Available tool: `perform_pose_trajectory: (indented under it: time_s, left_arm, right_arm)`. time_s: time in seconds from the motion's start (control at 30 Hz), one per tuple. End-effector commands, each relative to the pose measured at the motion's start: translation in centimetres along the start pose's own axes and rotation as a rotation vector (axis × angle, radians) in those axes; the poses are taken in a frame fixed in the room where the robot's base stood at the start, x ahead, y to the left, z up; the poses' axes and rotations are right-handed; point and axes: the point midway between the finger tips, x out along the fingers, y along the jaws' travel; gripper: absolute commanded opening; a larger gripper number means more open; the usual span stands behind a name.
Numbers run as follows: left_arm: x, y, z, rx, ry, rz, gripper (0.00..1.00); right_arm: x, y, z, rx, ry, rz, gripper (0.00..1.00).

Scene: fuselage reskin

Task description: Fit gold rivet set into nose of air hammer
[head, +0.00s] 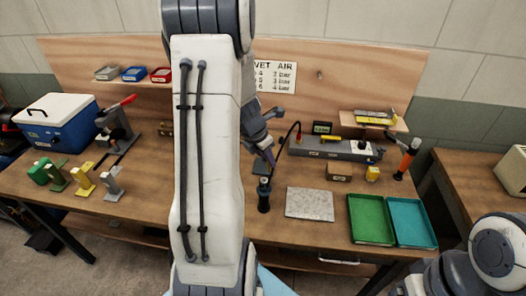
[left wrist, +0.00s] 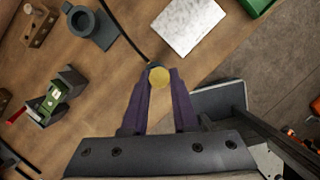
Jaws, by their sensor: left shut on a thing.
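My left gripper (head: 268,157) shows past the white arm link in the head view, above the middle of the bench. In the left wrist view its purple fingers (left wrist: 160,95) are shut on a round gold piece, which looks like the gold rivet set (left wrist: 159,77). An upright black tool with a hose, seemingly the air hammer (head: 264,195), stands on the bench just in front of the gripper in the head view. In the wrist view the hose runs in behind the gold piece, so the tool's nose is hidden. The right gripper is out of view.
A grey slab (head: 309,204) lies right of the black tool, then a green tray (head: 370,219) and a teal tray (head: 411,222). A grey ring-shaped holder (left wrist: 90,27) stands near the fingers. Coloured stands (head: 84,180) and a blue cooler (head: 58,124) are at left.

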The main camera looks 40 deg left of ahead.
Motion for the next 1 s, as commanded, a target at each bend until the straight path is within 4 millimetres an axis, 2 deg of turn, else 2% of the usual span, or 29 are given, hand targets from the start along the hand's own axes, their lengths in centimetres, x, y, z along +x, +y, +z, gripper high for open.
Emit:
perform_pose_trajectory:
  time_s: [0.03, 0.2, 0.7, 1.0]
  left_arm:
    - [-0.6, 0.5, -0.1, -0.058, -0.002, 0.023, 0.0]
    - [-1.3, 1.3, -0.4, -0.169, 0.001, 0.061, 0.0]
    - [-1.4, 1.4, -0.3, -0.196, -0.005, 0.067, 0.0]
    - [0.7, 1.4, -1.1, -0.197, -0.005, 0.066, 0.0]
  right_arm:
    - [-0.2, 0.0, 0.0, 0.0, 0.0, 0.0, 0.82]
    - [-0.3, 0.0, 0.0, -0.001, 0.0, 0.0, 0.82]
    - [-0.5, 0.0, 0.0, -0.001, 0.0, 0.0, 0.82]
    - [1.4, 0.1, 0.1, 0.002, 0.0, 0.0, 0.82]
